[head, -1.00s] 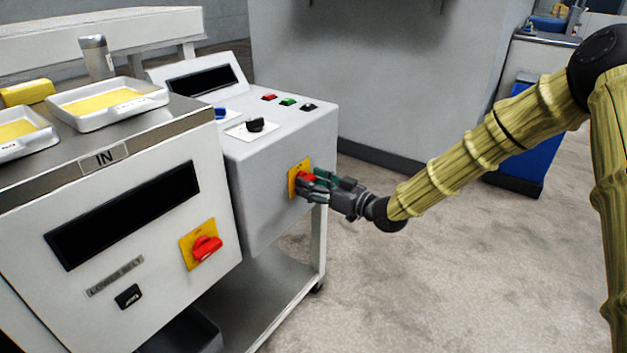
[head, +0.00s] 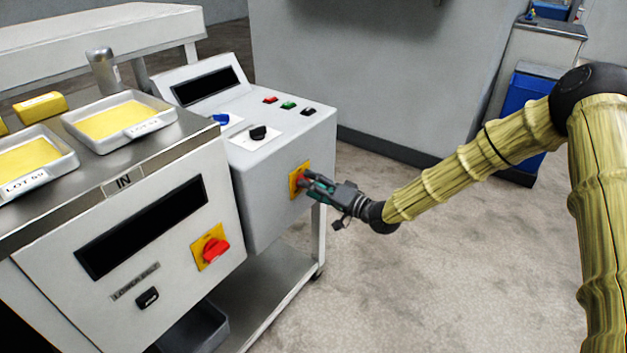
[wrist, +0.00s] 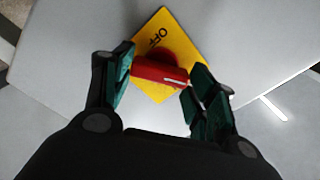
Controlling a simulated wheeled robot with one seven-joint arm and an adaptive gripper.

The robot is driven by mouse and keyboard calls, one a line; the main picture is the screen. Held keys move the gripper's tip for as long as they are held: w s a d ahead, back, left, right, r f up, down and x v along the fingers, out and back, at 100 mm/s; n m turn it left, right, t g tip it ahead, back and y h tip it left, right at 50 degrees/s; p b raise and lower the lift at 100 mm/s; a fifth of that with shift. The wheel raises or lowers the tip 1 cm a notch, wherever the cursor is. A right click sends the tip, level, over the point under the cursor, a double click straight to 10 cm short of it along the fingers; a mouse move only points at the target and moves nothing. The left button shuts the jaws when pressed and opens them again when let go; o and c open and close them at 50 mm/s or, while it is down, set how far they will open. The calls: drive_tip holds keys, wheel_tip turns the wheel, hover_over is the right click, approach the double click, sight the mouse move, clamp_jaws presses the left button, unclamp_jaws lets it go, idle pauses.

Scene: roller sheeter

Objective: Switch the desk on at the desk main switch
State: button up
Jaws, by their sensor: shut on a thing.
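The desk main switch, a red rotary handle (wrist: 160,75) on a yellow plate (wrist: 165,28) marked OFF, is on the right side face of the grey control desk (head: 270,190). My gripper (head: 308,183) reaches it from the right. In the wrist view my gripper (wrist: 161,79) has a finger at each end of the red handle and is shut on it. The handle lies nearly across the picture, slightly tilted. The rest of the plate's lettering is hidden. In the head view the fingers cover most of the handle.
A second red switch (head: 215,249) on yellow is on the front machine's panel, left of the desk. The desk top carries a black knob (head: 258,132), a blue knob (head: 221,119) and small buttons. The floor (head: 400,290) right of the desk is clear.

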drive_tip(key=m+p, duration=0.2)
drive_tip(key=m, duration=0.4)
drive_tip(key=shift+f, duration=0.1)
idle(0.6)
drive_tip(key=o, duration=1)
drive_tip(key=v, duration=1.2)
